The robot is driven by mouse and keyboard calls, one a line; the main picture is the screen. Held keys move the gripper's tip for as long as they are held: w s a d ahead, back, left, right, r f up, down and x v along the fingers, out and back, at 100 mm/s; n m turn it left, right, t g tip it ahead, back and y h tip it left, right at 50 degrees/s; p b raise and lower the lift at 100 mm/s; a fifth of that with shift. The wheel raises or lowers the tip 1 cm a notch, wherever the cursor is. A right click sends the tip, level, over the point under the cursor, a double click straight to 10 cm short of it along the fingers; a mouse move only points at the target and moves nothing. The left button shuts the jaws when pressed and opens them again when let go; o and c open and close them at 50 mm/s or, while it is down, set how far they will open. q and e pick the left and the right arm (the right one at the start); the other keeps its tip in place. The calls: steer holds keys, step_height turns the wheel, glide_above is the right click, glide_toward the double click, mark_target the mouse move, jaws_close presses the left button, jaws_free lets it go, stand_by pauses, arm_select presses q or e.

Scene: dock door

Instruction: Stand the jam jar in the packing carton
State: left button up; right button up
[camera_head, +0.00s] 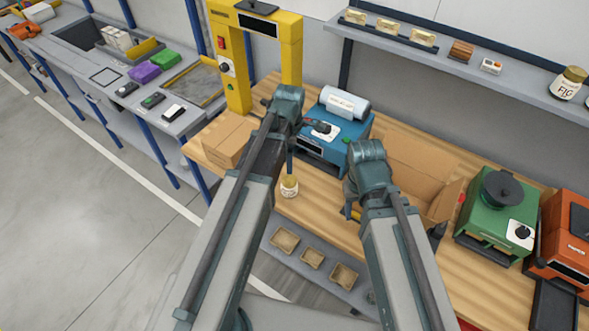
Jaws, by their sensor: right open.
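A small jam jar (289,187) with a pale lid stands upright on the wooden workbench, near its front edge. The open brown packing carton (408,157) stands on the bench at right, its flaps spread; my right arm hides part of it and I cannot see its inside. My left gripper (290,164) points down just above the jar, mostly hidden by its own arm; I cannot tell whether it touches the jar or how its jaws stand. My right gripper (349,208) is open, low at the carton's left side, partly hidden by its arm.
A blue machine (332,138) with a white roll stands behind the jar. A yellow gantry (236,65) and a brown box (228,138) are at left. Green (497,215) and orange (565,235) machines stand at right. Small trays (312,257) sit on the lower shelf. Bare bench surrounds the jar.

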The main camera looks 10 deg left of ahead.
mark_target(290, 179)
arm_select(q)
steer(key=shift+s+d, duration=0.1)
steer(key=shift+d, duration=0.05)
step_height(290, 179, down, 8)
steer(key=b, duration=0.8)
steer(key=shift+f+b, duration=0.25)
steer(key=shift+b, duration=0.15)
arm_select(e)
step_height(290, 179, down, 8)
steer(key=shift+f, duration=0.2)
arm_select(q)
steer(key=f+b, duration=0.5)
steer(key=shift+s+a+f, duration=0.1)
steer(key=shift+a, duration=0.15)
arm_select(e)
step_height(290, 179, down, 5)
steer(key=shift+f, duration=0.2)
steer(key=shift+r, duration=0.1)
arm_select(q)
jaws_close()
